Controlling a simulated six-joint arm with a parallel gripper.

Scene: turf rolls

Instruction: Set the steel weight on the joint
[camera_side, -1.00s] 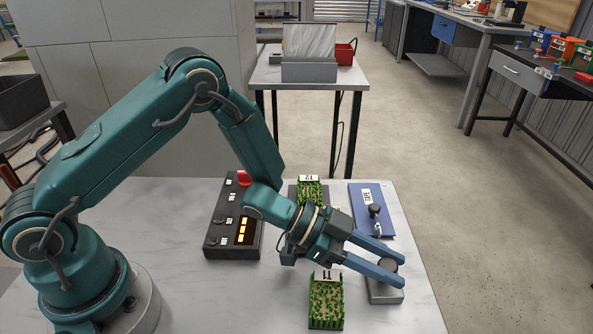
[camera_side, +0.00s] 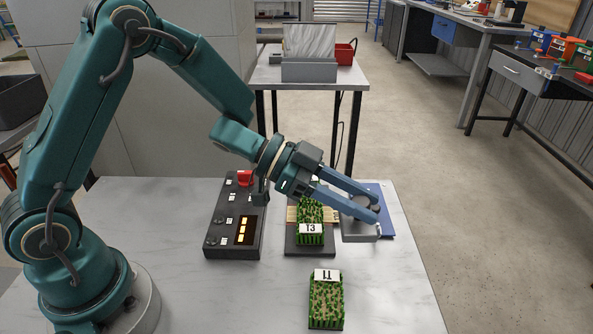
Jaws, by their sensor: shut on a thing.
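My gripper (camera_side: 371,203) is shut on the dark knob of the steel weight (camera_side: 358,232), a grey block. It holds the weight over the right side of the table, in front of the blue mat; the height is hard to judge. To the left, a green turf piece labelled T3 (camera_side: 310,238) lies on a dark base (camera_side: 309,253). More turf shows behind it, partly covered by my gripper. A pale strip (camera_side: 292,214) shows at the left edge between them; the joint itself is mostly hidden.
A turf piece labelled T1 (camera_side: 326,303) lies nearer on the table. The blue mat (camera_side: 388,222) is largely covered by my fingers and the weight. A dark control box (camera_side: 225,228) with a red button (camera_side: 245,178) stands left. The front right of the table is clear.

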